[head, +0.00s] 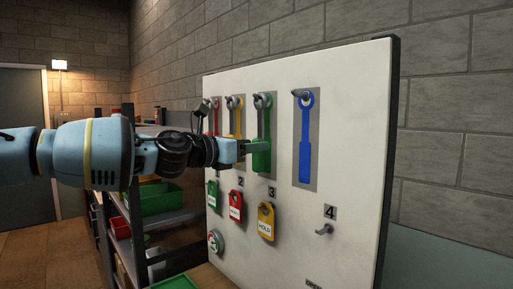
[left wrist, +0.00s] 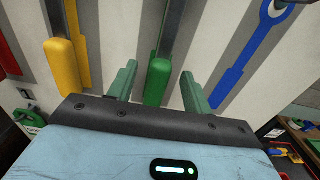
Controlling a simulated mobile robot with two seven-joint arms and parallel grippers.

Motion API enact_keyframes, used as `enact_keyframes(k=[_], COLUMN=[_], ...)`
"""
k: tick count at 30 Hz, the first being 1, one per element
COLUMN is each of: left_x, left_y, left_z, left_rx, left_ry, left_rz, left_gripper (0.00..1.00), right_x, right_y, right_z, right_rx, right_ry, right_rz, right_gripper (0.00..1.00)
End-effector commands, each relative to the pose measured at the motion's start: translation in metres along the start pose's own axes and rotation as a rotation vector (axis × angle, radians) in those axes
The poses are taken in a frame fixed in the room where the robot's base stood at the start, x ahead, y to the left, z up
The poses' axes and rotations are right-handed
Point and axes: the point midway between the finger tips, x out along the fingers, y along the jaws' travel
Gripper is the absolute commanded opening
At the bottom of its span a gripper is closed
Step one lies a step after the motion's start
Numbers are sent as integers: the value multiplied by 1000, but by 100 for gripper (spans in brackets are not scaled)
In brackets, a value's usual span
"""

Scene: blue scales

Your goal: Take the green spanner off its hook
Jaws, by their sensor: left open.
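The green spanner (head: 262,158) hangs upright on its hook (head: 259,100) on the white board, third from the left, against a grey strip. My left gripper (head: 253,147) reaches it from the left at handle height. In the left wrist view, the two fingers of my left gripper (left wrist: 158,75) are open, one on each side of the thick green handle (left wrist: 157,83). Gaps show between handle and fingers. The spanner's top and hook are out of the left wrist view. My right gripper is not in view.
Red (head: 215,117), yellow (head: 238,122) and blue (head: 306,150) spanners hang beside it. Green (head: 213,197), red (head: 236,208) and yellow (head: 266,224) tags hang below. The hook under number 4 (head: 324,230) is empty. Shelves with a green bin (head: 160,199) stand left.

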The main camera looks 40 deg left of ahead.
Motion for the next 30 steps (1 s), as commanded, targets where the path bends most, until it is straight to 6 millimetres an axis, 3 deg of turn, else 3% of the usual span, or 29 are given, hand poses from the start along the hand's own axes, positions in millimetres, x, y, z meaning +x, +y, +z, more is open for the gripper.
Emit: enact_keyframes(k=[7, 19, 30], left_x=[18, 21, 21], left_y=[0, 0, 0], left_z=[-1, 0, 0], left_rx=[0, 0, 0], left_ry=[1, -1, 0], left_rz=[0, 0, 0], left_gripper=[50, 50, 2], right_x=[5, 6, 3], right_y=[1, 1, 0], right_z=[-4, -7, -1], right_rx=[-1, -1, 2], right_ry=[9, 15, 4], right_rz=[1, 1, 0], right_gripper=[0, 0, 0])
